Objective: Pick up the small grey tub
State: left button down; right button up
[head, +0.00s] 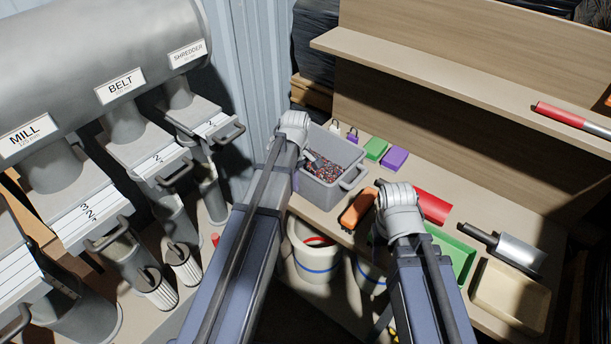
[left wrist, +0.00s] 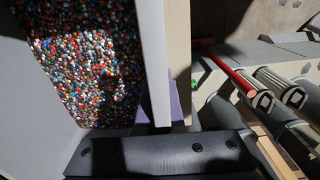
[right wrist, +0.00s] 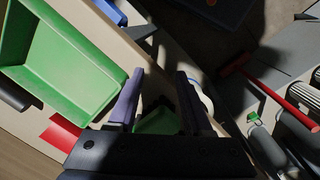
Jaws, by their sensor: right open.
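The small grey tub (head: 318,190) stands at the bench's left end, holding many coloured granules. It has a handle on its right side. Its wall (left wrist: 153,60) and granules fill the left of the left wrist view. My left gripper (left wrist: 160,108) reaches down at the tub's left side, its fingers close together at the tub wall, one outside it; the inner finger is mostly hidden. It looks shut on the wall. My right gripper (right wrist: 160,90) is open and empty, over the bench's front edge. In the head view its fingers are hidden behind my wrist.
A green tray (right wrist: 50,60) and a beige tray (head: 480,298) lie on the bench's right side. A red box (head: 433,205), an orange object (head: 357,208) and a purple block (head: 394,158) are near the tub. White buckets (head: 313,262) stand below the bench.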

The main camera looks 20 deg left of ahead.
pick_arm(q)
jog(key=shift+r, duration=0.15)
notch_tip(320, 180, up, 10)
jog(key=p, duration=1)
